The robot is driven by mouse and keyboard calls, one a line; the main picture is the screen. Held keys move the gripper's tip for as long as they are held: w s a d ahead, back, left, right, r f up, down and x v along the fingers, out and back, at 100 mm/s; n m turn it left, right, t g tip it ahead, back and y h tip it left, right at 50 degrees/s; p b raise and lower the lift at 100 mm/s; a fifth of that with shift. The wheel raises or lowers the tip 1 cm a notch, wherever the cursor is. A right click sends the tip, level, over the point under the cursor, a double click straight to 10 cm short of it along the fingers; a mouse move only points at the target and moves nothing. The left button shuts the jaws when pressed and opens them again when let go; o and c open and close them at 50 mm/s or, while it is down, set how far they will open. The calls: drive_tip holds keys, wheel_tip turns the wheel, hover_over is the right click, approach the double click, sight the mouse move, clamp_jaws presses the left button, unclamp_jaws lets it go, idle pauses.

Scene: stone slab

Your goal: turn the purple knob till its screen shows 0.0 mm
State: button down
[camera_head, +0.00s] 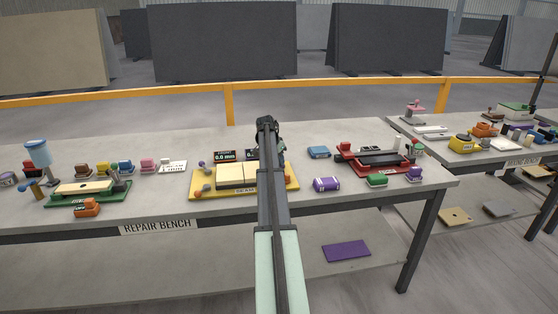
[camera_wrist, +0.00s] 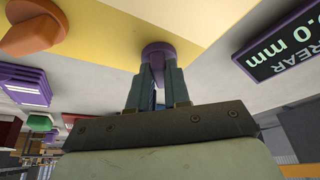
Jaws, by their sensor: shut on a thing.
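A purple knob (camera_wrist: 158,50) stands at the edge of the yellow base, at the top middle of the wrist view. My gripper (camera_wrist: 157,70) is shut on it, with one finger on each side. A dark screen (camera_wrist: 285,42) in a purple frame, marked REAR, is at the right of the wrist view. It reads 0.0 mm as far as I can see, its first figure close to the picture edge. In the head view my arm hides the gripped knob and part of this screen (camera_head: 251,154). The yellow base (camera_head: 212,194) carries pale blocks.
An orange knob (camera_wrist: 32,27) is at the upper left of the wrist view. A second screen (camera_head: 225,156), marked FRONT, reads 0.0 mm. A green device (camera_head: 88,193) stands at the left.

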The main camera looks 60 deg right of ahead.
drive_tip(key=shift+w+m+g, duration=0.1)
drive_tip(key=shift+m+g, duration=0.2)
drive_tip(key=shift+m, duration=0.5)
drive_tip(key=c, duration=1.1)
unclamp_jaws()
drive_tip(key=v, duration=1.3)
drive_tip(key=shift+w+r, duration=0.15)
drive_tip(key=shift+r, duration=0.3)
